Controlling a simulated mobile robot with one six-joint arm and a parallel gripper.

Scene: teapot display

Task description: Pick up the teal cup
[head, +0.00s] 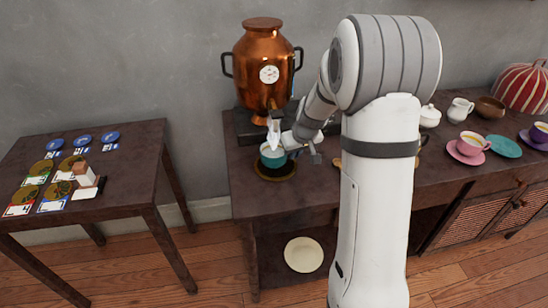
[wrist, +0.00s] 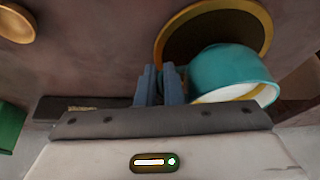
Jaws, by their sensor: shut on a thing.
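The teal cup (head: 272,160) is at the copper urn's front, over a dark round mat with a gold rim (head: 290,175). My gripper (head: 286,150) is at the cup, partly hidden by my own wrist in the head view. In the wrist view, the fingers of my gripper (wrist: 160,86) are shut at the near left side of the teal cup (wrist: 222,68), where its handle seems to be. The grasped part is mostly hidden. The mat (wrist: 162,42) shows behind the cup. I cannot tell whether the cup touches it.
The copper urn (head: 265,60) stands just behind. To the right are a pink cup (head: 471,142), a teal saucer (head: 504,147), a white creamer (head: 459,109) and a brown bowl (head: 490,106). A separate table (head: 122,160) with cards and discs stands left, across a floor gap.

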